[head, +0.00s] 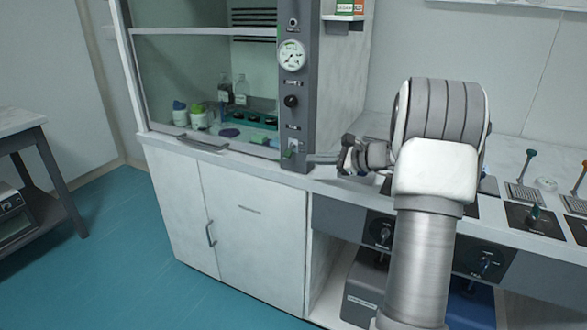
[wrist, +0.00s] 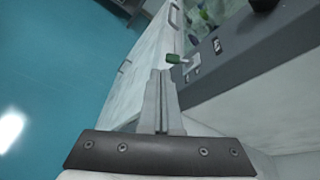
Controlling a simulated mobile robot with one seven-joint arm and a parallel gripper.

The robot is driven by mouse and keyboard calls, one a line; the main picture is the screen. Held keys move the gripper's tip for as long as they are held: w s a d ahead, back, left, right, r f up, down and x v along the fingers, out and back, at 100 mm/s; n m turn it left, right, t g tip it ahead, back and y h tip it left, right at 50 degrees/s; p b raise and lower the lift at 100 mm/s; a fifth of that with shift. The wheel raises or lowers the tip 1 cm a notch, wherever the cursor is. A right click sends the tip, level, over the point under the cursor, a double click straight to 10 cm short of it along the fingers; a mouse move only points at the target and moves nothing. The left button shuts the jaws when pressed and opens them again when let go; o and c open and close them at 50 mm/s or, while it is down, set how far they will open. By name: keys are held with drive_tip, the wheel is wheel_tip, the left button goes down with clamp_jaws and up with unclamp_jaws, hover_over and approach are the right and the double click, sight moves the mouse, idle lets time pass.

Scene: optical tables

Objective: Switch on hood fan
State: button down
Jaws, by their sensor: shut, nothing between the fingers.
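The fume hood (head: 204,85) stands at the back left. Its grey control post (head: 299,100) carries a round white gauge (head: 291,55), a black knob (head: 291,101) and a small switch with a green tip (head: 292,147) near the bottom. In the wrist view the green-tipped switch (wrist: 174,58) sticks out from a light plate on the post (wrist: 235,58), just beyond my fingertips. My gripper (head: 312,158) is shut and empty, at the lower end of the post. In the wrist view its fingers (wrist: 160,75) lie together, close to the switch; I cannot tell whether they touch it.
Bottles (head: 225,90) and other items stand behind the hood's glass. White cabinet doors (head: 240,220) are below it. A bench with several valves (head: 530,215) runs to the right. The blue floor (head: 110,260) at the left front is clear.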

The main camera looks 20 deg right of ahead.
sight(288, 154)
drive_tip(key=d, duration=0.1)
drive_tip(key=d+f+m, duration=0.1)
drive_tip(key=shift+w+d+f+t+h, duration=0.1)
drive_tip(key=shift+d+f+t+h, duration=0.05)
drive_tip(key=shift+d+t+h, duration=0.15)
drive_tip(key=b+x, duration=0.2)
drive_tip(key=x, duration=0.8)
